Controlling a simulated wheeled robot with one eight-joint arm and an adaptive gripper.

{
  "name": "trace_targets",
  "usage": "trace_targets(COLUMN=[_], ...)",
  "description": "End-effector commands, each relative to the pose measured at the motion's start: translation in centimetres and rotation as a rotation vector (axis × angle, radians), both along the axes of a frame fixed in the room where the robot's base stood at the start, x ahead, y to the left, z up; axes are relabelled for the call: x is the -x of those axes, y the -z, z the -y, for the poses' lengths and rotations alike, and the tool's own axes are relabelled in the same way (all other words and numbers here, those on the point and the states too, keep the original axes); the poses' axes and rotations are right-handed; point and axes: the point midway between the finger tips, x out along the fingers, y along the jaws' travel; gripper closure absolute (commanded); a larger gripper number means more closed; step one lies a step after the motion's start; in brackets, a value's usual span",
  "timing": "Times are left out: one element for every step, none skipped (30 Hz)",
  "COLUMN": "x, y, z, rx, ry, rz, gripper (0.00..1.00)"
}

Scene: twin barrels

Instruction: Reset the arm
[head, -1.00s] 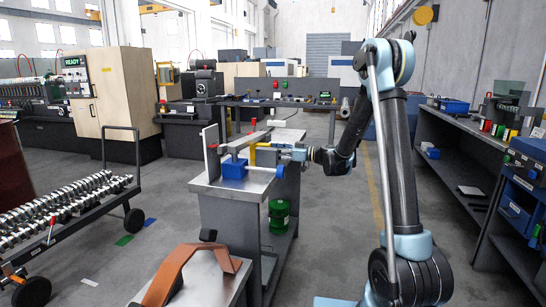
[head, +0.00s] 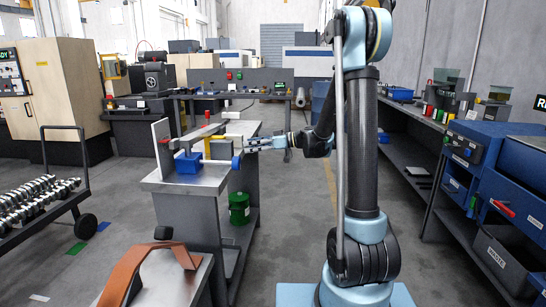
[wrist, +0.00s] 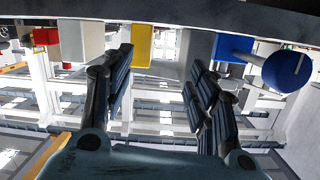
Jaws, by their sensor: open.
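My gripper (head: 256,143) is at the end of my arm, which reaches left from the column. The yellow block also shows in the wrist view (wrist: 138,44), beyond the fingers.
A green can (head: 239,208) stands on the bench's lower shelf. A brown curved piece (head: 130,270) lies on a low table in front. A cart (head: 40,205) of metal parts is at left. Blue cabinets (head: 500,150) stand at right.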

Motion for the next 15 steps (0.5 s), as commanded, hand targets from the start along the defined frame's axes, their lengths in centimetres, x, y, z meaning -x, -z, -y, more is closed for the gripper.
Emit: trace_targets(x=[1.0, 1.5, 2.2, 2.7, 3.2, 3.9, 4.4, 5.0, 5.7, 6.3, 6.9, 7.6, 8.2, 8.8, 9.5], y=[-0.2, -0.2, -0.1, -0.1, -0.1, 0.0, 0.1, 0.2, 0.3, 0.4, 0.5, 0.6, 0.8, 0.9, 1.1], z=[0.5, 0.8, 1.2, 1.6, 1.9, 2.4, 2.7, 3.1, 3.5, 3.9, 4.3, 4.8, 5.2, 5.6, 6.2], rx=[0.032, 0.052, 0.079, 0.097, 0.116, 0.142, 0.162, 0.18, 0.205, 0.225, 0.244, 0.27, 0.287, 0.305, 0.33], ry=[0.01, 0.017, 0.026, 0.033, 0.041, 0.052, 0.061, 0.07, 0.083, 0.093, 0.104, 0.119, 0.13, 0.142, 0.158], rz=[-0.028, -0.046, -0.07, -0.089, -0.107, -0.131, -0.148, -0.167, -0.19, -0.208, -0.225, -0.248, -0.266, -0.283, -0.305], gripper=[0.47, 0.47, 0.47, 0.47, 0.47, 0.47, 0.47, 0.47, 0.47, 0.47, 0.47, 0.47, 0.47, 0.47, 0.47])
